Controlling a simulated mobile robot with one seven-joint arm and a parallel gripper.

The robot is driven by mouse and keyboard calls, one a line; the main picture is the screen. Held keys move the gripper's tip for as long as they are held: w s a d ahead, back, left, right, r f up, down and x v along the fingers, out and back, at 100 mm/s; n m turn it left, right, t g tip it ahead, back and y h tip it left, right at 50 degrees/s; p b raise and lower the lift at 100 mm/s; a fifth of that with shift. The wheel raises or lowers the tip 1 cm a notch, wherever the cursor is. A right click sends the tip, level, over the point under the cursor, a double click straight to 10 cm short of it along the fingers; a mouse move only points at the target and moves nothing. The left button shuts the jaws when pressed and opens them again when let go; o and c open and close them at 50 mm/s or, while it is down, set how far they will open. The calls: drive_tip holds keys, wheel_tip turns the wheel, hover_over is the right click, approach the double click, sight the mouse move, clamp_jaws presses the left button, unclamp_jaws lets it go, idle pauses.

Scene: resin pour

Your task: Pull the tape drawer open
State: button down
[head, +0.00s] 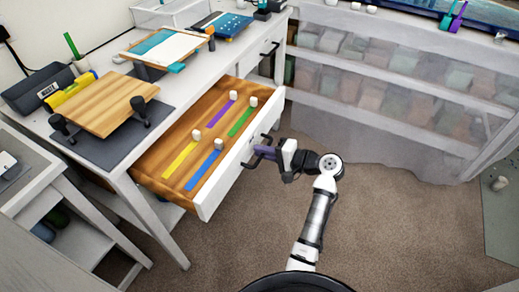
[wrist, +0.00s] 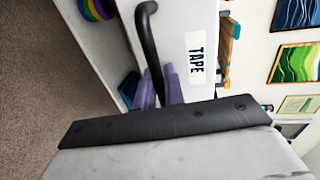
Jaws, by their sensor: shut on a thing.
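The tape drawer (head: 215,196) is a white-fronted drawer with a wooden inside, and it stands well out from the workbench. Its front carries a "TAPE" label (wrist: 196,62) in the wrist view. Its dark bar handle (wrist: 149,40) is between my purple fingertips. My gripper (head: 264,152) is shut on this handle in front of the drawer, and it also shows in the wrist view (wrist: 158,92). Inside the drawer lie yellow, blue, purple and green strips (head: 240,121), each with a small white piece at its end. My gripper hides part of the handle.
The workbench (head: 105,175) above holds a wooden board (head: 105,100) on a dark mat and a teal-and-white panel (head: 165,47). Another drawer (head: 265,62) sits farther along, closed. A shelf behind a clear sheet (head: 385,130) stands at the right. Carpet (head: 400,235) in front is clear.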

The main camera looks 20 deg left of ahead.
drive_tip(key=c, duration=1.6)
unclamp_jaws()
drive_tip(key=shift+o, duration=0.2)
drive_tip(key=b+v, duration=0.3)
drive_tip(key=v, duration=1)
drive_tip(key=shift+d, duration=0.4)
drive_tip(key=shift+r, duration=0.1)
